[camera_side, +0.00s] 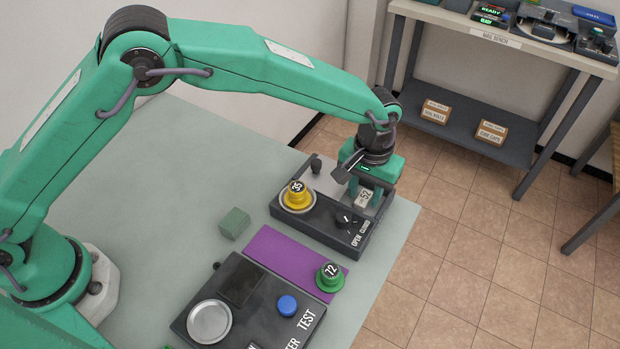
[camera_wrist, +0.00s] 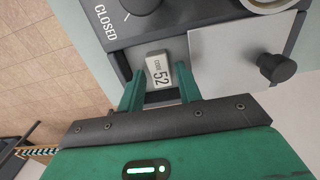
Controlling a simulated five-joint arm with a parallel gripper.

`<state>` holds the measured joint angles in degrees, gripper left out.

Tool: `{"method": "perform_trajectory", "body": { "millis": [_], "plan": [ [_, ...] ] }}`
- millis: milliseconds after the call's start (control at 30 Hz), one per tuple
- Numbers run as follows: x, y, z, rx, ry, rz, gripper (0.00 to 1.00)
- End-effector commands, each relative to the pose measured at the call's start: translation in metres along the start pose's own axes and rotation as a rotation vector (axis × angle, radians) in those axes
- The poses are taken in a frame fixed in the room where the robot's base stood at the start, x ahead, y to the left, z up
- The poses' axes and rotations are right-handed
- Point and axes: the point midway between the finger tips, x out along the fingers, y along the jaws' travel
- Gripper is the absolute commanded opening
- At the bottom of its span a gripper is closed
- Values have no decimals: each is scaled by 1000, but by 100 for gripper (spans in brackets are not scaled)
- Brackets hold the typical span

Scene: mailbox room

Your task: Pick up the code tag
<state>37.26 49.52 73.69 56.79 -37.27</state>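The code tag (camera_wrist: 158,72) is a small pale grey block marked "CODE 52". It sits in the open compartment at the end of a dark box (camera_wrist: 112,35). The tag also shows in the side view (camera_side: 364,199), partly covered by my gripper. My gripper (camera_wrist: 159,84) is open, with one green finger on each side of the tag. Narrow gaps appear between the fingers and the tag, so I see no grip on it. The box has a light sliding cover (camera_wrist: 232,52) with a black knob, beside the compartment. A dial on the box stands by "OPEN" and "CLOSED" lettering.
A yellow knob piece marked 35 (camera_side: 297,194) sits on the same box. A purple mat (camera_side: 280,258), a green piece marked 72 (camera_side: 331,274), a green block (camera_side: 235,223) and a tester with a blue button (camera_side: 287,305) are nearby. The table's edge is close on the right.

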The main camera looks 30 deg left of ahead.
Motion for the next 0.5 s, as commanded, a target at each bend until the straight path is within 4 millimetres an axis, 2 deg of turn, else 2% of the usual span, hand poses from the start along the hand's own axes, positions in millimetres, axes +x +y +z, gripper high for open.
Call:
{"method": "perform_trajectory", "body": {
  "millis": [133, 500],
  "plan": [
    [8, 0, 0, 0, 0, 0, 35],
    [8, 0, 0, 0, 0, 0, 35]
  ]
}}
